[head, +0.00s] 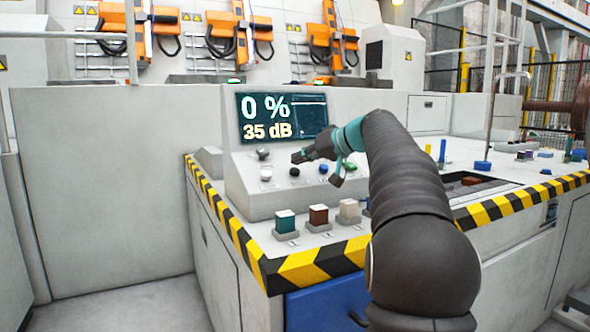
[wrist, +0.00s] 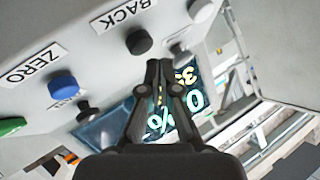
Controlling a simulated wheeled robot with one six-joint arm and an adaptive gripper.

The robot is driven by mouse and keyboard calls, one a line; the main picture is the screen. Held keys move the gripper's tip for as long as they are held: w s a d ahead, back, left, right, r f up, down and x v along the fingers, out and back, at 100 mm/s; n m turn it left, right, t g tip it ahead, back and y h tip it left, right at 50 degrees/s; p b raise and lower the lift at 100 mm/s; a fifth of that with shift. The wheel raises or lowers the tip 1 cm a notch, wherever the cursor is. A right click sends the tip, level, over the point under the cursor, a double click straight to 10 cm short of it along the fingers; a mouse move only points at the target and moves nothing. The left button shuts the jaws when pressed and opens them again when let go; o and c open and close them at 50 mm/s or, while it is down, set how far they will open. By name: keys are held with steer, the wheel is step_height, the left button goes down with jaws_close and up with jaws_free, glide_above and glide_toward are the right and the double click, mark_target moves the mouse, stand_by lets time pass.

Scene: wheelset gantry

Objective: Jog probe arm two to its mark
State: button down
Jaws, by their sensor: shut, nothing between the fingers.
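Three orange probe arms stand on the rear machine: left (head: 140,22), middle (head: 240,38) and right (head: 328,35). I cannot read which is number two. The console screen (head: 282,118) reads 0 % and 35 dB. Below it are a white button (head: 266,174), a black BACK button (wrist: 138,41), a blue ZERO button (wrist: 63,87) and a green button (head: 350,165). A grey knob (head: 263,153) sits above the white one.
Black-and-yellow striped edging (head: 310,268) borders the ledge. A dark recess (head: 478,185) lies to the right.

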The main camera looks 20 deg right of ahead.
steer(key=r, duration=0.1)
steer(key=s+r+p, duration=0.1)
steer(key=r, duration=0.1)
steer(key=s+r+p, duration=0.1)
steer(key=shift+r, duration=0.25)
stand_by(0.3)
stand_by(1.4)
